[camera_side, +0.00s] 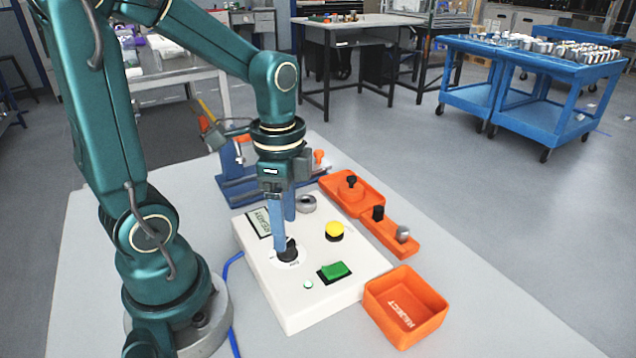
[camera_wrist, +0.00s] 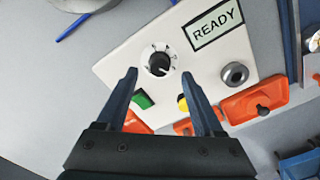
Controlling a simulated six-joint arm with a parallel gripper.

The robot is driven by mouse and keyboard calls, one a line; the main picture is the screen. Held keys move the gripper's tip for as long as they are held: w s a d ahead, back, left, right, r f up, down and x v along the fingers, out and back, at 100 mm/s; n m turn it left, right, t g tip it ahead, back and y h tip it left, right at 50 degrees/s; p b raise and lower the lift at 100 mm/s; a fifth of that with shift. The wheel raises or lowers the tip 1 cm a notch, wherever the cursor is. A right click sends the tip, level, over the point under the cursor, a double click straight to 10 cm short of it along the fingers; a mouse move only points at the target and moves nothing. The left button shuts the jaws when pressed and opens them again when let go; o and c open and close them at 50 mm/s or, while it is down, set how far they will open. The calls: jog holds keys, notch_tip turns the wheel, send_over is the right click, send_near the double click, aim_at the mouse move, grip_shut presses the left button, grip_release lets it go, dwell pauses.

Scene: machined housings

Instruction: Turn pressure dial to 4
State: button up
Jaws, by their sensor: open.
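The pressure dial is a black knob (camera_wrist: 159,64) with a ring of marks around it on a white control box (camera_side: 322,277). In the side view the knob (camera_side: 288,251) shows just below my gripper (camera_side: 282,235). In the wrist view the two blue fingers of my gripper (camera_wrist: 163,78) are wide apart, with nothing between their tips, and the knob lies just past them. I cannot tell from these views whether a finger touches the knob. The numbers around the dial are too small to read.
The box also carries a display reading READY (camera_wrist: 215,22), a yellow button (camera_side: 334,230), a green switch (camera_side: 335,270) and a grey round part (camera_side: 306,203). An orange REJECT bin (camera_side: 405,308) and orange fixtures (camera_side: 352,194) stand to the right. A blue cable (camera_side: 231,268) lies at left.

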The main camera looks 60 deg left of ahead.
jog(key=shift+f, duration=1.85)
grip_shut()
